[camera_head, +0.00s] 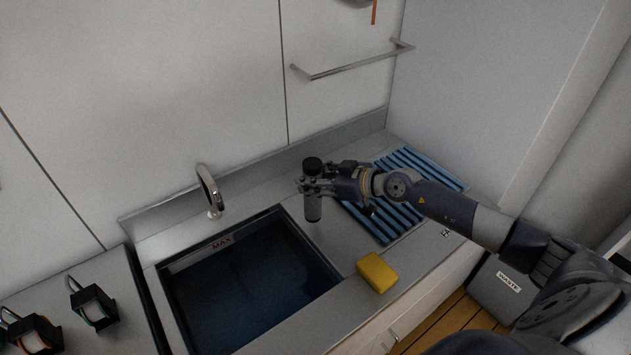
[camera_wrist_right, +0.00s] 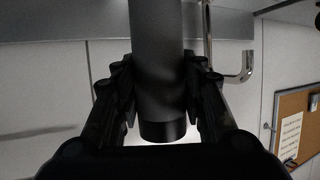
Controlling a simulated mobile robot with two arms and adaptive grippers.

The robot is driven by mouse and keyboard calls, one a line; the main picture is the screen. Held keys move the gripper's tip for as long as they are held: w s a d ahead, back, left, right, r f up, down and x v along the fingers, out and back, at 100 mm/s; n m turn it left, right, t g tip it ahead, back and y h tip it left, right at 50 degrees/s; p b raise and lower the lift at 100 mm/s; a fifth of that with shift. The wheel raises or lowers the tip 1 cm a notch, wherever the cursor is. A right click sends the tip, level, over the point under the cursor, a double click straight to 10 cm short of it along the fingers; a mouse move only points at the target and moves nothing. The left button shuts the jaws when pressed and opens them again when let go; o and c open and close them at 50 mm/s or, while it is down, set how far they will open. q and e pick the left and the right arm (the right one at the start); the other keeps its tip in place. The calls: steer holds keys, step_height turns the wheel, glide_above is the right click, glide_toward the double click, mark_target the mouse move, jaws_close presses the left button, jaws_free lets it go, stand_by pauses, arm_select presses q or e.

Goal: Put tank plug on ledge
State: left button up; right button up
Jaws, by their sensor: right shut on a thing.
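The tank plug appears to be the grey cylinder with a black top (camera_head: 313,208), upright at the right back corner of the sink. My right gripper (camera_head: 312,186) is shut around its upper part. In the right wrist view the cylinder (camera_wrist_right: 158,60) runs between the two fingers, with a dark end cap near the palm. I cannot tell whether its lower end touches the steel surface. The ledge is probably the steel strip (camera_head: 172,243) behind the sink, around the tap. My left gripper is not in view.
The sink basin (camera_head: 245,285), marked MAX, holds dark water. A curved tap (camera_head: 208,190) stands behind it. A blue ribbed rack (camera_head: 418,166) lies right of the gripper, partly under my arm. A yellow sponge (camera_head: 377,272) lies in front. Black boxes with cables (camera_head: 93,308) stand at left.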

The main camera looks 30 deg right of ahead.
arm_select(q)
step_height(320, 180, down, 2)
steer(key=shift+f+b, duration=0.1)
steer(key=shift+b, duration=0.55)
arm_select(e)
steer(key=w+d+f, duration=0.3)
steer(key=w+f, duration=0.1)
steer(key=w, duration=0.1)
steer(key=shift+s+f, duration=0.1)
steer(key=o, duration=1.3)
